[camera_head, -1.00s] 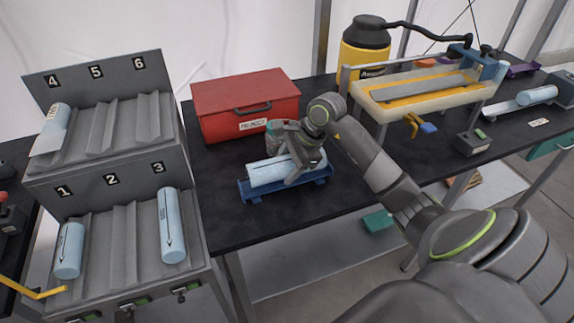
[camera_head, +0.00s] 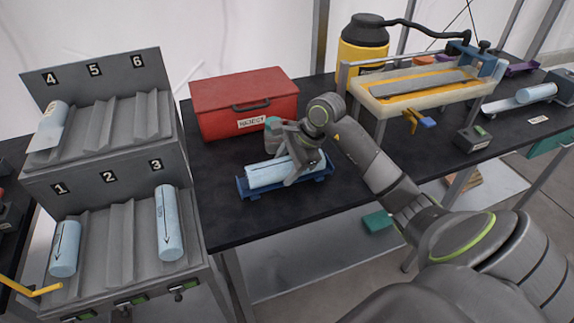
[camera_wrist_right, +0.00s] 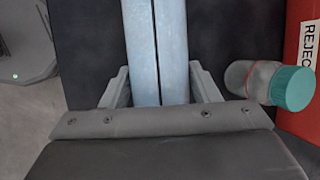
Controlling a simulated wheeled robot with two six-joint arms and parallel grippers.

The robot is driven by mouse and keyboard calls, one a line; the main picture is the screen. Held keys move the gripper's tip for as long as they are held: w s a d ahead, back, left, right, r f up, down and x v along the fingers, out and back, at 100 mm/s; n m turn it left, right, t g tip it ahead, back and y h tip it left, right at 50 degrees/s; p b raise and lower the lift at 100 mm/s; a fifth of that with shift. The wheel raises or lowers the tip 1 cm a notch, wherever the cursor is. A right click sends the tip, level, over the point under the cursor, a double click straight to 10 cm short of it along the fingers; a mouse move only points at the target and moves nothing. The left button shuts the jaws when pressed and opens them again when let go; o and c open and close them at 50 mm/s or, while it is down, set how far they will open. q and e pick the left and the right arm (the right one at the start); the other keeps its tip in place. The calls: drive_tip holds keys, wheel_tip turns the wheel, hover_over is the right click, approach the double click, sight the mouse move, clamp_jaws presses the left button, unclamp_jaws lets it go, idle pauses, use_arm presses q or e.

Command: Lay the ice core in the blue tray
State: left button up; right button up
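The ice core (camera_head: 266,174) is a pale blue cylinder lying lengthwise along the blue tray (camera_head: 318,179) on the black table. It sits low between the tray's ends; I cannot tell whether its full weight rests there. My right gripper (camera_head: 296,171) reaches over the core's right half. In the right wrist view, its fingers (camera_wrist_right: 160,88) stand against both sides of the core (camera_wrist_right: 156,45), which has a dark line along it. The tray is not visible in that view. My left gripper is not in view.
A red reject box (camera_head: 243,103) stands behind the tray, with a teal-capped bottle (camera_wrist_right: 270,85) beside it. A grey numbered rack (camera_head: 100,185) at left holds several cores. A yellow container (camera_head: 362,55) and a cutting bench (camera_head: 425,88) stand at the right.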

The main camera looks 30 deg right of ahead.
drive_tip(key=o, duration=0.4)
drive_tip(key=shift+s+f, duration=0.1)
drive_tip(key=shift+f, duration=0.4)
drive_tip(key=shift+d+r, duration=0.25)
drive_tip(key=shift+r, duration=0.25)
drive_tip(key=b+v, duration=0.1)
drive_tip(key=v, duration=0.7)
drive_tip(key=b+v, duration=0.2)
drive_tip(key=v, duration=0.7)
drive_tip(key=shift+a+r, duration=0.15)
drive_tip(key=shift+a, duration=0.05)
